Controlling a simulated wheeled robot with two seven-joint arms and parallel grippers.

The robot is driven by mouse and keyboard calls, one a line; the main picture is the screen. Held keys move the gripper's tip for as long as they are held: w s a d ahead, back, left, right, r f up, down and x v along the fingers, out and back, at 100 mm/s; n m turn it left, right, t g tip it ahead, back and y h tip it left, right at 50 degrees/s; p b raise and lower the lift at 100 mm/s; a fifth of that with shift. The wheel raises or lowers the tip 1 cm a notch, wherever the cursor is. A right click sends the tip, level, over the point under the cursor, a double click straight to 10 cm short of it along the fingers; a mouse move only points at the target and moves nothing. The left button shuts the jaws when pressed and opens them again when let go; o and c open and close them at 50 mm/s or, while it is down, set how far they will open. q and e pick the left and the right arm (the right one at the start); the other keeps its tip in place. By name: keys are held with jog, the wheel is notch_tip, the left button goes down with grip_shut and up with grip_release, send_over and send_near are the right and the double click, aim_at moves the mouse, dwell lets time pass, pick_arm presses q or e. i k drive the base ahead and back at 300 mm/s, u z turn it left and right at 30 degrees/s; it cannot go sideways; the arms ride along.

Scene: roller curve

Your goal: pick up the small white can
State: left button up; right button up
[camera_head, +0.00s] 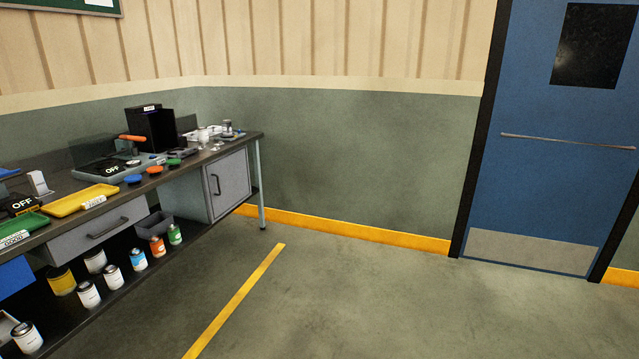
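Several white cans stand on the workbench's lower shelf at the left. One white can (88,294) and another white can (113,276) stand near the shelf's front edge. A third white can (26,338) stands at the bottom left, and one more white can (95,261) stands further back. A small white can-like item (203,136) also stands on the bench top near its far end. I cannot tell which of these is the small white can. Neither of my grippers is in view.
The workbench (180,184) runs along the left wall. A yellow can (61,281), blue can (138,260), orange can (158,247) and green can (175,235) share the shelf. A grey bin (153,224) sits behind. The floor (360,300) is clear towards the blue door (550,140).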

aim_at(202, 137)
jog(key=z, duration=0.1)
jog(key=i, duration=2.4)
jog(key=u, duration=0.5)
jog(key=i, duration=1.65)
jog(key=u, duration=1.55)
jog(key=i, duration=1.15)
jog(key=u, duration=0.6)
